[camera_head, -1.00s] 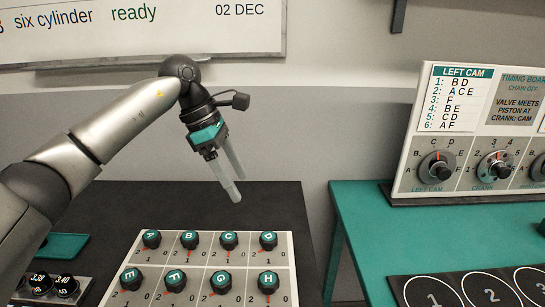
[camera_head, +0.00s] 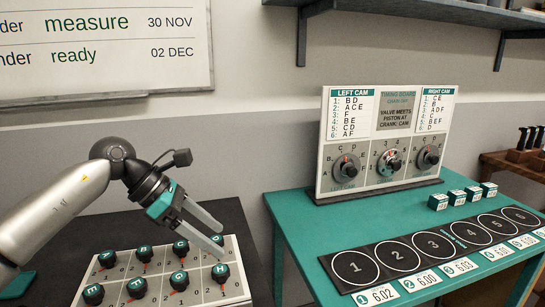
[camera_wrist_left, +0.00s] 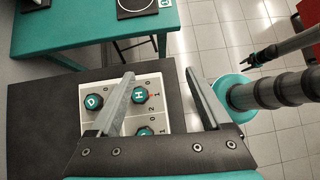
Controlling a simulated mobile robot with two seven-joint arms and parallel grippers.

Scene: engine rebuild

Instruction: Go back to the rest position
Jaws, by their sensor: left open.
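My left gripper (camera_head: 220,242) is open and empty in the head view. Its arm comes in from the left. The fingers point down and to the right, in front of the right end of the knob panel (camera_head: 241,291). In the left wrist view the gripper (camera_wrist_left: 160,76) shows two spread fingers with nothing between them. Knobs D (camera_wrist_left: 92,102) and H (camera_wrist_left: 140,95) show below, near the left finger. I cannot tell the exact height of the fingers above the panel.
A dark table (camera_head: 262,262) carries the knob panel. A teal table (camera_head: 290,215) to its right holds the timing board (camera_head: 350,138), a black mat (camera_head: 343,285) with numbered circles, and several small teal boxes (camera_head: 438,202). A gap separates the tables.

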